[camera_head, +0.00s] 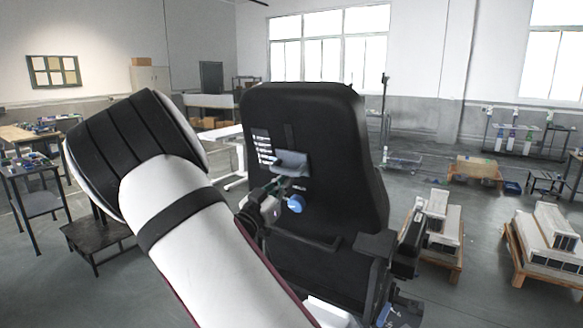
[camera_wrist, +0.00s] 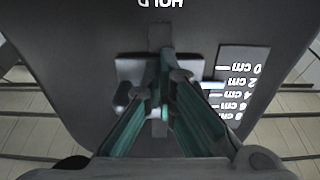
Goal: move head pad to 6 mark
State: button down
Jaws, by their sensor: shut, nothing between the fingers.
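A pale pointer line (camera_wrist: 213,86) lies near the 2 cm mark. My gripper (camera_wrist: 162,90) is shut and empty, its tips in front of the bracket; the fingers hide part of it, and contact is unclear.
Grey-white stepped units on wooden pallets (camera_head: 440,235) (camera_head: 548,240) stand at the right. A dark low table (camera_head: 95,235) and a workbench (camera_head: 40,185) stand at the left.

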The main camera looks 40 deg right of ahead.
aim_at(282, 172)
jog(key=shift+s+a+r+p, duration=0.1)
jog(key=shift+a+r+p, duration=0.15)
jog(key=shift+r, duration=0.35)
jog(key=shift+s+a+r+p, duration=0.1)
jog(key=shift+r+p, duration=0.1)
jog(key=shift+r, duration=0.45)
jog(key=shift+a+r+p, duration=0.2)
jog(key=shift+r+p, duration=0.05)
jog(key=shift+r, duration=0.35)
dwell(1.0)
jog(key=shift+f, duration=0.2)
jog(key=shift+w+d+f, duration=0.1)
jog(key=shift+d+f, duration=0.15)
jog(key=shift+f, duration=0.4)
jog(key=shift+a, duration=0.1)
jog(key=v, duration=0.8)
jog(key=shift+a+p, duration=0.35)
jog(key=shift+p, duration=0.1)
dwell(0.4)
jog(key=shift+f, duration=0.1)
dwell(0.8)
